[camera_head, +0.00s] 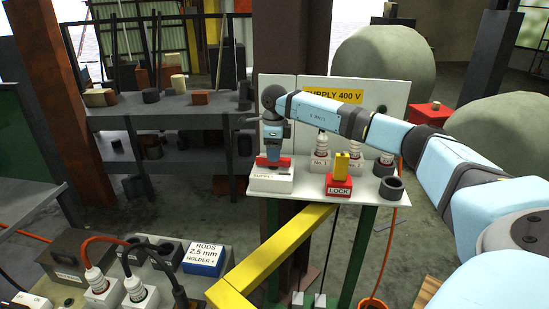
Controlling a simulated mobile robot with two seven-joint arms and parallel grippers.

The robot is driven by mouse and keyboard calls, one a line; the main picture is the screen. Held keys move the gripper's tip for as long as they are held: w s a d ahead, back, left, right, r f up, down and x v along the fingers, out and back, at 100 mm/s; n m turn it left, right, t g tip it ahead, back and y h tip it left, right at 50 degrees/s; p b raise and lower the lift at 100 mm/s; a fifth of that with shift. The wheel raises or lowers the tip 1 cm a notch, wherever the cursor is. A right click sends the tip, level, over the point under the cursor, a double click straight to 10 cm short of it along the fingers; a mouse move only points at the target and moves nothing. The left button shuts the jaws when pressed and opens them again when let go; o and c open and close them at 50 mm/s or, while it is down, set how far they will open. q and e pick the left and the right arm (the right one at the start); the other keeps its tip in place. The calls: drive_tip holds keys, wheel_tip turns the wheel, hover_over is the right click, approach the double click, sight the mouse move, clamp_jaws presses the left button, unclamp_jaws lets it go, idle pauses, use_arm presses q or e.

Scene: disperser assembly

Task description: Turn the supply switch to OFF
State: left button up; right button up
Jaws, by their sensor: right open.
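The supply switch is a white box (270,179) with a "SUPPLY" label on its front and a red part (285,162) on top. It sits on the left end of the white shelf under the yellow "SUPPLY 400 V" sign (334,97). My right arm reaches in from the right, and my right gripper (272,157) points down over the switch. It is open, with its fingertips at the red part. The gripper hides much of the switch top, so I cannot tell the switch's position. My left gripper is not in view.
A red "LOCK" block (339,187) with a yellow top stands right of the switch. White-and-red connectors (322,147) and a dark cup (391,189) share the shelf (309,185). A yellow rail (270,260) runs in front. A blue "RODS" box (203,257) is at lower left.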

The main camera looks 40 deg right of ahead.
wheel_tip(320, 180, up, 11)
idle(0.7)
